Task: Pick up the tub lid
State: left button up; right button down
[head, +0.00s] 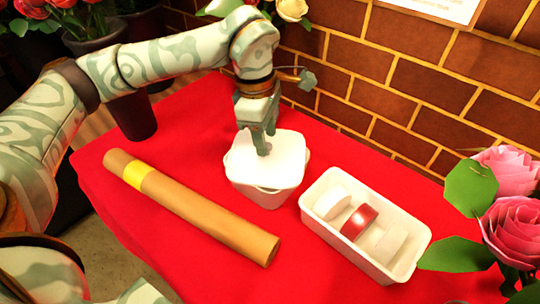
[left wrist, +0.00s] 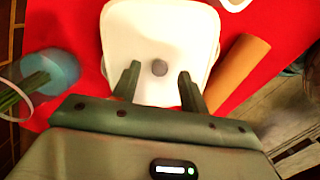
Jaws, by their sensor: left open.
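The white tub lid (head: 285,155) rests on top of the white tub (head: 270,198) on the red cloth, a little off square with the tub's rim. In the left wrist view the lid (left wrist: 160,30) has a small dark grey round knob (left wrist: 159,68) on it. My left gripper (head: 261,150) is open and points down over the lid. In the left wrist view its fingers (left wrist: 158,76) stand on either side of the knob, with gaps at both sides. Whether the fingertips touch the lid is hard to tell. My right gripper is not in view.
A brown paper roll with a yellow band (head: 190,208) lies left of the tub. A white tray (head: 318,232) with white and red rolls stands to the right. Pink flowers (head: 515,230) are at the right edge, a dark vase (head: 133,115) at the left. A brick wall (head: 400,100) rises behind.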

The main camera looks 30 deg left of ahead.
pick_arm(q)
notch_tip(320, 180, down, 2)
jog(key=shift+w+d, duration=0.1)
jog(key=shift+r, duration=0.15)
jog(key=c, duration=0.7)
grip_shut()
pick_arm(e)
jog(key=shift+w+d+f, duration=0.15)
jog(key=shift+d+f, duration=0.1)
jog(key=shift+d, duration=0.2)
